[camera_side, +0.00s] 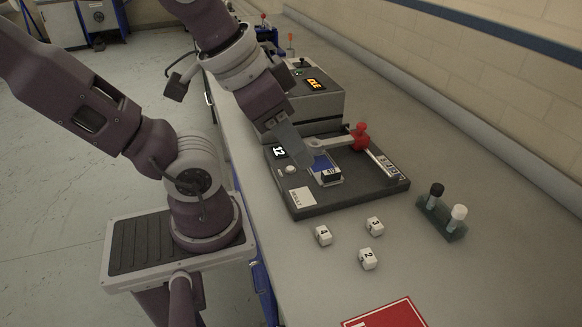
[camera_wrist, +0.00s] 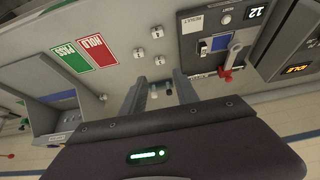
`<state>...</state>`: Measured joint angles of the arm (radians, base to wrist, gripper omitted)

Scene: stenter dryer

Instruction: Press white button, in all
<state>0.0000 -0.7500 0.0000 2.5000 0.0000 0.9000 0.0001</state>
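The white button (camera_side: 290,169) is a small round cap on a dark panel (camera_side: 318,206). It lies beside the "12" display and above a white label. In the wrist view the white button (camera_wrist: 226,19) is at the upper right, well off to the side of my fingers. My gripper (camera_side: 306,158) appears over the panel in the side view, to the right of the button; its height above the panel is hard to judge. In the wrist view my gripper (camera_wrist: 160,92) has its two grey fingers apart, with nothing held between them.
A lever with a red knob (camera_side: 360,136) and a blue slot with a numbered block (camera_side: 331,175) are on the panel. Several white numbered cubes (camera_side: 368,259) and a rack of two vials (camera_side: 443,222) stand nearby. A grey box (camera_side: 325,105) with an amber display stands behind.

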